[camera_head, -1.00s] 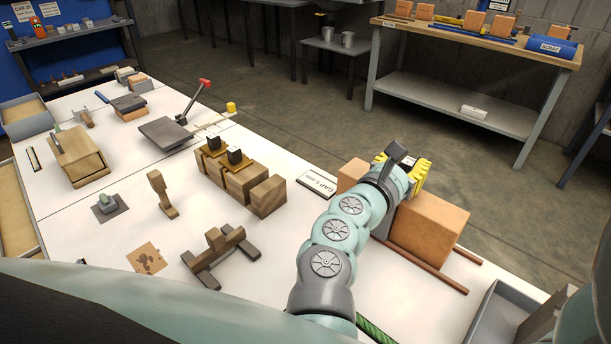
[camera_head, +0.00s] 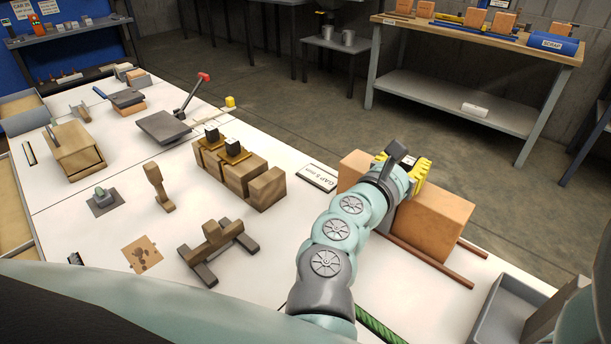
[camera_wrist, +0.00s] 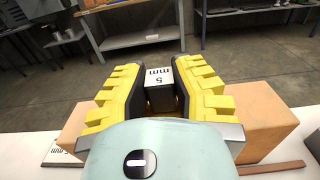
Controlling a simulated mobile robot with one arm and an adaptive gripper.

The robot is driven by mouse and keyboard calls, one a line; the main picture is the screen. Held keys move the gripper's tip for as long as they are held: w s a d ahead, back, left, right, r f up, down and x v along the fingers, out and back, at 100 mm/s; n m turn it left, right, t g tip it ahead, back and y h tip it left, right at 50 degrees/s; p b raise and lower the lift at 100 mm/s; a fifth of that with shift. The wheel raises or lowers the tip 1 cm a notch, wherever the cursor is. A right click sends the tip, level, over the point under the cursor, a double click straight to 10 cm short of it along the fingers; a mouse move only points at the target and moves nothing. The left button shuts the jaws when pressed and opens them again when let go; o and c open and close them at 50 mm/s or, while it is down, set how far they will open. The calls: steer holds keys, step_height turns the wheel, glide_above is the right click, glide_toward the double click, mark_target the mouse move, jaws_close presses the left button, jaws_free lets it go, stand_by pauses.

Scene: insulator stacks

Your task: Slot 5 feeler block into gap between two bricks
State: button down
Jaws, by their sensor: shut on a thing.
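My gripper (camera_head: 405,172) is over the two orange bricks at the right of the white table, with its yellow-backed fingers shut on the feeler block. The block shows in the wrist view (camera_wrist: 160,84) as a dark piece with a white top marked "5 mm", upright between the black pads. The right brick (camera_head: 436,222) and left brick (camera_head: 352,168) stand on brown rods (camera_head: 445,266). In the wrist view, the left brick (camera_wrist: 76,125) and right brick (camera_wrist: 268,124) lie either side of my gripper. My arm and fingers hide the gap and the block's lower end.
A "GAP 5 mm" card (camera_head: 318,177) lies left of the bricks. A wooden block stand (camera_head: 240,175) is farther left. A grey tray (camera_head: 508,308) sits at the front right. A workbench (camera_head: 480,40) stands beyond the table.

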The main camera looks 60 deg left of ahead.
steer(key=shift+f, duration=0.25)
steer(key=c, duration=0.9)
jaws_free()
steer(key=shift+o, duration=0.2)
steer(key=shift+s, duration=0.15)
steer(key=v, duration=1.1)
steer(key=shift+s, duration=0.4)
steer(key=shift+d+r, duration=0.1)
steer(key=shift+d, duration=0.1)
